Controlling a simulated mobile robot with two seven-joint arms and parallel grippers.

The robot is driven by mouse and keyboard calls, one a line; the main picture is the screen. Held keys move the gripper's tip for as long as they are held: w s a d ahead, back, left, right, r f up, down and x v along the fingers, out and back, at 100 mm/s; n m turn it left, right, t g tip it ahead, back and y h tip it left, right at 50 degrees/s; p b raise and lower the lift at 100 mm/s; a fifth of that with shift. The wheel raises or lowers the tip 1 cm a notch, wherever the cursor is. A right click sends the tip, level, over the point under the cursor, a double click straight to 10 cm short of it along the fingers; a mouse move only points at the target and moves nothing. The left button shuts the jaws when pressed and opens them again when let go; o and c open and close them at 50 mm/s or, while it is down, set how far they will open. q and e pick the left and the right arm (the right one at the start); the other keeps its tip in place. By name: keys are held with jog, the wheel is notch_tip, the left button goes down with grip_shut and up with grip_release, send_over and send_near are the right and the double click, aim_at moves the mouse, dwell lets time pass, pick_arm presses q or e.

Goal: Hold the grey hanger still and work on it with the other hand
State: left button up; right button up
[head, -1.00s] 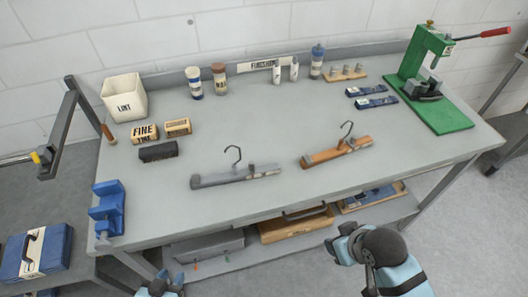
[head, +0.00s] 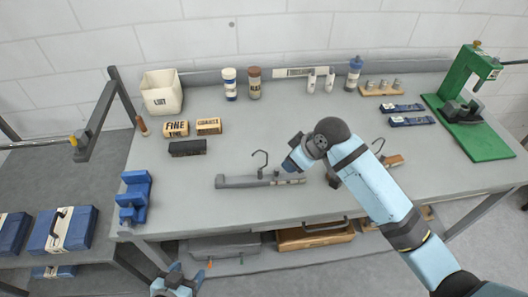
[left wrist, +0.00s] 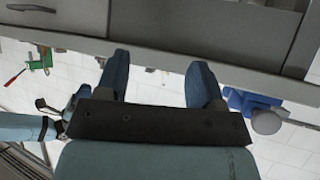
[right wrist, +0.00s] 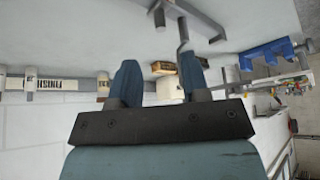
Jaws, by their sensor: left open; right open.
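The grey hanger (head: 240,182) lies on the grey workbench (head: 210,215), near the middle, its dark hook pointing up. It also shows at the top of the right wrist view (right wrist: 212,14). My right gripper (head: 291,164) is open and empty, above the bench by the hanger's right end; the head view does not show clearly how high. Its two blue fingers stand apart in the right wrist view (right wrist: 158,75). My left gripper (head: 178,279) is open and empty, low in front of the bench's front edge. Its fingers are apart in the left wrist view (left wrist: 160,78).
A wooden hanger (head: 394,160) is mostly hidden behind my right arm. A blue vise (head: 134,198) sits at the left front corner. FINE (head: 176,129) and other blocks lie behind the grey hanger. A green press (head: 465,100) stands at the right. Bare bench lies left of the hanger.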

aim_at(221, 181)
pick_arm(q)
jog(key=w+d+r+m+g, duration=0.3)
jog(key=w, duration=0.2)
jog(key=w+d+r+m+g, duration=0.3)
jog(key=w+d+g, duration=0.1)
jog(key=w, duration=0.2)
jog(key=w+d+r+m+g, duration=0.3)
jog(key=w, duration=0.3)
jog(key=shift+d+r+m, duration=0.25)
jog(key=shift+d+m, duration=0.05)
jog(key=w+a+r+m+g+y, duration=0.1)
jog(key=w+a+r+m+y, duration=0.25)
jog(key=w+r, duration=0.55)
jog(key=shift+m, duration=0.45)
jog(key=f, duration=1.4)
jog(key=shift+w+a, duration=0.15)
jog(key=shift+w, duration=0.05)
jog(key=shift+c, duration=0.4)
jog(key=c, duration=1)
